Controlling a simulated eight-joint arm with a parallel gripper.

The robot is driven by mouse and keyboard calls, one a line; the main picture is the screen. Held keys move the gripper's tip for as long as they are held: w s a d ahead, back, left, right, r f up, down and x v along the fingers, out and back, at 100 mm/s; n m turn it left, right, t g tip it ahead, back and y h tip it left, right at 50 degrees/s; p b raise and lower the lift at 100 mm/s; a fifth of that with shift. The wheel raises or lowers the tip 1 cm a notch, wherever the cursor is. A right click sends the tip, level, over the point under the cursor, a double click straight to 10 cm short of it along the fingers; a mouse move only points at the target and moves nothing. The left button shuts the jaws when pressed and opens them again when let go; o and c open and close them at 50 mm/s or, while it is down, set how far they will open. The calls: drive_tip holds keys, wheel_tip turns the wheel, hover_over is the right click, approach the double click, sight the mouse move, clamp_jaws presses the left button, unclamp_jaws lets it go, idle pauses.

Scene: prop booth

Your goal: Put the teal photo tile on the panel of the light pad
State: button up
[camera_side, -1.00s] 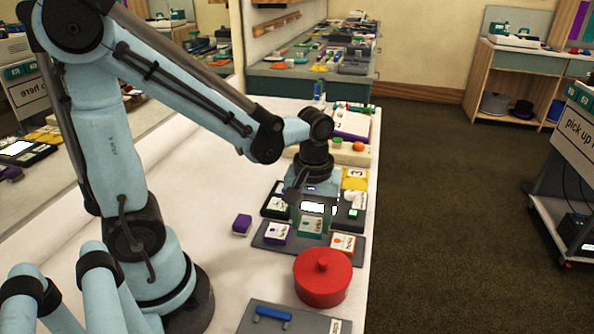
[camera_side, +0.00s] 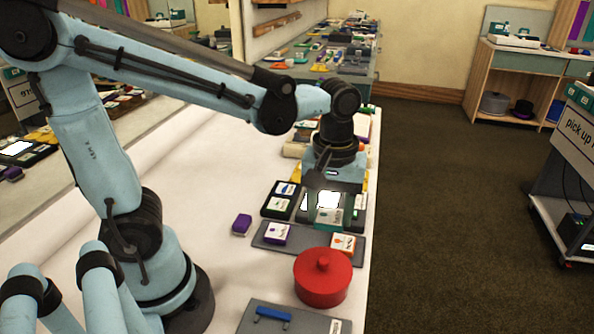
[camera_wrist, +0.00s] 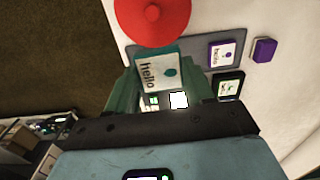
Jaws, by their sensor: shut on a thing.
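My gripper (camera_side: 328,207) is shut on the teal photo tile (camera_side: 328,217), which has a white face with writing. In the side view the tile appears in front of the lower part of the lit white panel of the light pad (camera_side: 328,199). In the wrist view the tile (camera_wrist: 158,72) is tilted between the green fingers, and the lit panel (camera_wrist: 178,100) shows beyond it. The tile looks held above the pad; the exact gap is hard to tell. My gripper hides part of the pad's far side.
A grey tray (camera_side: 308,245) in front holds a purple-edged tile (camera_side: 277,233) and an orange-edged tile (camera_side: 343,243). Tiles (camera_side: 279,205) lie at the pad's left. A red lidded pot (camera_side: 323,280) stands nearer, and a purple block (camera_side: 241,224) lies left on clear white table.

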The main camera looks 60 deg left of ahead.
drive_tip(key=w+a+f, duration=0.1)
drive_tip(key=w+a, duration=0.5)
drive_tip(key=a, duration=0.2)
hover_over(321, 201)
wheel_tip(321, 201, down, 2)
drive_tip(key=shift+f, duration=2.85)
drive_tip(key=o, duration=1.1)
drive_tip(key=shift+r, duration=0.1)
wheel_tip(321, 201, up, 12)
drive_tip(key=shift+s, duration=0.1)
